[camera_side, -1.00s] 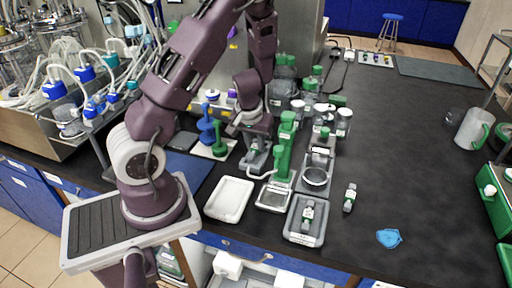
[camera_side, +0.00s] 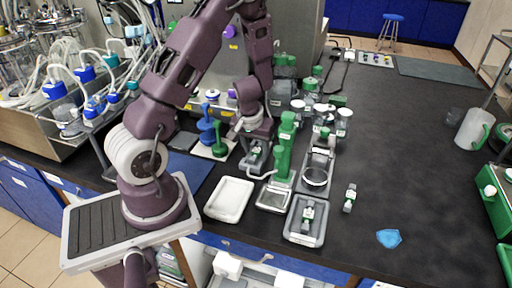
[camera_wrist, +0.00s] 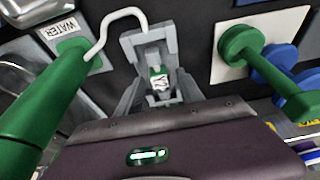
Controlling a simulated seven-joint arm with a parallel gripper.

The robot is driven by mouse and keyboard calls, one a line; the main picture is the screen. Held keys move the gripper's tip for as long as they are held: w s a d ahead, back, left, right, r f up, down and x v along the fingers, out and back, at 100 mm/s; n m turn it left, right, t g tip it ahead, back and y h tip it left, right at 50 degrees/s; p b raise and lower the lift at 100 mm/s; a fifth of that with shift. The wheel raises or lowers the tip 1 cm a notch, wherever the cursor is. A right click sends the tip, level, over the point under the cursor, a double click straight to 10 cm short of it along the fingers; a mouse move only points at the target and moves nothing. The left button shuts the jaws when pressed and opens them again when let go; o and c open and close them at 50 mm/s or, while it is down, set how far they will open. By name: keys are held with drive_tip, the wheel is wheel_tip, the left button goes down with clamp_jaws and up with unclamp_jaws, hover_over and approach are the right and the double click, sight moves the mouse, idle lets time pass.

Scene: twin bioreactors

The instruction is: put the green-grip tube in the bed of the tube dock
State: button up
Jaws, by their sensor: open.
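The tube dock (camera_side: 255,160) is a small grey holder beside the green water stand; in the wrist view its grey frame (camera_wrist: 150,42) lies ahead of my gripper. A small tube with a green grip and a white label (camera_wrist: 158,77) appears to lie in the dock's bed. My gripper (camera_wrist: 157,95) is open, its grey fingers either side of the tube with no clear grip on it. In the side view my gripper (camera_side: 253,138) hangs just above the dock, partly hiding it. Contact with the dock cannot be told.
The green water stand (camera_side: 285,150) rises close to the right of the dock. Green and blue stands (camera_side: 219,146) are to the left. A white tray (camera_side: 229,199) and a grey tray with a green-marked item (camera_side: 306,237) lie in front. The bench's right side is mostly clear.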

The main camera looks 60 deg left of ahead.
drive_tip(key=shift+r, duration=0.1)
drive_tip(key=v, duration=1.2)
drive_tip(key=w+d+r+n+t, duration=0.2)
drive_tip(key=w+r+t, duration=0.2)
drive_tip(key=w+t, duration=0.15)
wheel_tip(320, 180, up, 7)
drive_tip(key=s+d+m+y, duration=0.1)
drive_tip(key=s, duration=0.1)
drive_tip(key=s+d+r+m+g+h, duration=0.2)
drive_tip(key=s+d+m, duration=0.8)
drive_tip(key=s+d, duration=0.6)
drive_tip(key=shift+s+d+r+h, duration=0.15)
drive_tip(key=shift+s+r+h, duration=0.5)
drive_tip(key=shift+r, duration=0.2)
drive_tip(key=shift+w, duration=0.1)
